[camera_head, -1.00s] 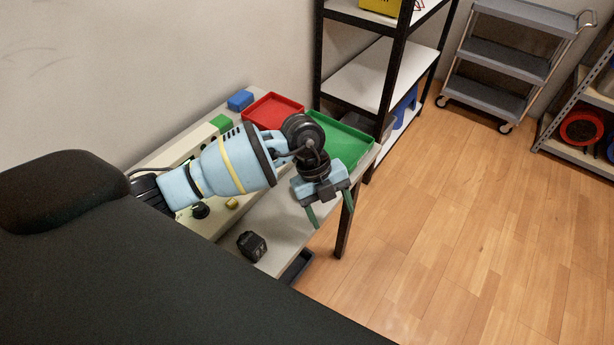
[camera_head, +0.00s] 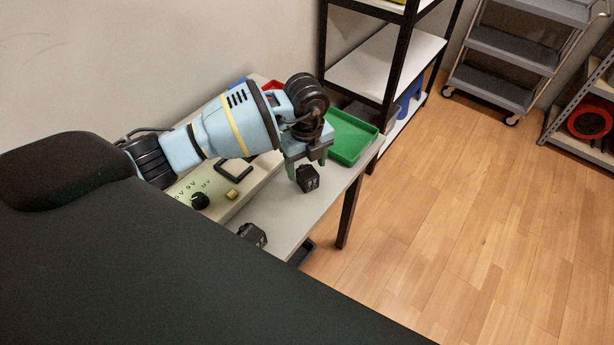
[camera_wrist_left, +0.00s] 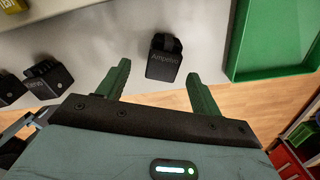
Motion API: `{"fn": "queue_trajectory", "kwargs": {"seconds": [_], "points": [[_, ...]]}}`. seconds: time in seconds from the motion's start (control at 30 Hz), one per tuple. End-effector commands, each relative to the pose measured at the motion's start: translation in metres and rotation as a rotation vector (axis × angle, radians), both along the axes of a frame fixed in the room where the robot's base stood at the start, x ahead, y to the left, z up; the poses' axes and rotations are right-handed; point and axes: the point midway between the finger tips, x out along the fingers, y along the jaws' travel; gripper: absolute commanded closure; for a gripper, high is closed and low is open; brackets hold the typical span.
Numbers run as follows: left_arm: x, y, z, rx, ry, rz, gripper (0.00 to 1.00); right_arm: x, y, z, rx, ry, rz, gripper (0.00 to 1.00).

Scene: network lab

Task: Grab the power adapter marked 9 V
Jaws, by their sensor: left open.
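My left gripper (camera_head: 306,166) is open and empty over the table, its two green fingers apart. A black power adapter (camera_head: 309,181) stands on the table close by the fingertips. In the left wrist view this adapter (camera_wrist_left: 163,66) lies in line with the gap between the fingers and bears the word "Ampelio". No voltage mark can be read on it. A second black adapter (camera_head: 252,235) stands nearer the table's front edge. My right gripper is not in view.
A beige panel with a black knob (camera_head: 200,201) and voltage lettering lies on the table (camera_head: 283,213). A green tray (camera_head: 350,138) is at the table's far end, with a red tray (camera_head: 272,86) partly hidden behind my arm. A shelf rack (camera_head: 385,60) stands beyond.

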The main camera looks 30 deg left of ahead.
Motion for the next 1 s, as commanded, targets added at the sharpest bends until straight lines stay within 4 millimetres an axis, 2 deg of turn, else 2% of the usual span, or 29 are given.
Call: {"fn": "queue_trajectory", "kwargs": {"seconds": [0.3,0.67,1.0], "points": [[0.005,0.003,-0.043,0.001,0.005,-0.001,0.35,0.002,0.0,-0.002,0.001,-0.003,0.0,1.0],[0.006,0.002,-0.049,0.0,0.001,-0.002,0.36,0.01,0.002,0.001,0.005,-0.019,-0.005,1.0],[0.006,0.002,-0.049,0.0,0.001,-0.001,0.8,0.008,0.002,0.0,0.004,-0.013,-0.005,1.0]]}}
